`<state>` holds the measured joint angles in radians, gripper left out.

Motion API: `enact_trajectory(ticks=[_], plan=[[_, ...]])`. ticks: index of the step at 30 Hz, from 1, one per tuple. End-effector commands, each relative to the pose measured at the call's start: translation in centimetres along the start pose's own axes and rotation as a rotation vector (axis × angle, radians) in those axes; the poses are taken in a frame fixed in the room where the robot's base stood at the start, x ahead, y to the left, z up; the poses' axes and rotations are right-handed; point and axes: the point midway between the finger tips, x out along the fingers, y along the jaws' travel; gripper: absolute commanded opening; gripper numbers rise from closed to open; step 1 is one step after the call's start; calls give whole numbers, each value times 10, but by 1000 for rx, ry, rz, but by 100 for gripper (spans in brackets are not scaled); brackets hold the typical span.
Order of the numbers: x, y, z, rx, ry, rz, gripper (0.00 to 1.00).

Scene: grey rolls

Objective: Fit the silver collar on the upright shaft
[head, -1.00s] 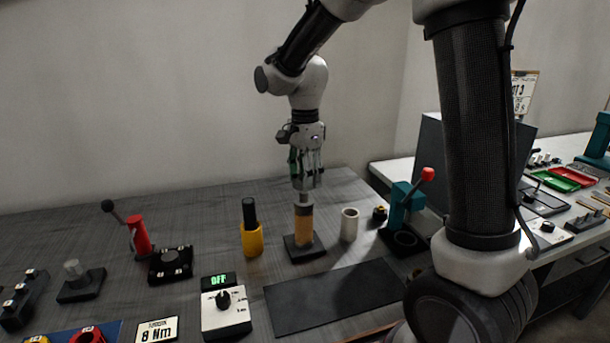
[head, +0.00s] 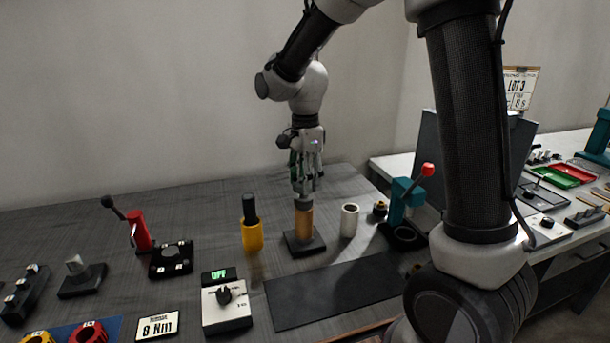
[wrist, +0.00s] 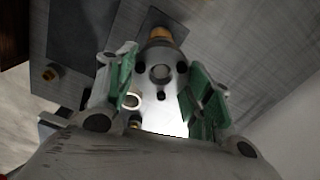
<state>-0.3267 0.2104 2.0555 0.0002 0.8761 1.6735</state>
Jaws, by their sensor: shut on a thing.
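My gripper (head: 304,192) points down over the upright shaft (head: 304,222), a tan cylinder standing on a dark square base. The silver collar (wrist: 160,70) is between the green-padded fingers in the wrist view, with dark holes in its face. My gripper (wrist: 160,85) is shut on it. In the head view a grey band at the shaft's top, just under the fingertips, looks like the collar (head: 304,203). The tan shaft also shows beyond the collar in the wrist view (wrist: 160,33). How far the collar sits around the shaft is hidden.
A white cylinder (head: 349,220) and a teal press with a red knob (head: 402,205) stand right of the shaft. A yellow holder with a black rod (head: 251,232) stands left. A dark mat (head: 335,292) lies clear in front.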

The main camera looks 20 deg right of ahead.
Motion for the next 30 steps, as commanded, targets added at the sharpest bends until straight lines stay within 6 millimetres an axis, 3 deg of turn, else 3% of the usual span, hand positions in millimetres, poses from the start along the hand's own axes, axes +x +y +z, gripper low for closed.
enact_trajectory(ticks=[23, 24, 27, 30], plan=[[23, 0, 0, 0, 0, 0, 18], [22, 0, 0, 0, 0, -1, 57], [22, 0, 0, 0, 0, 0, 75], [22, 0, 0, 0, 0, 0, 77]])
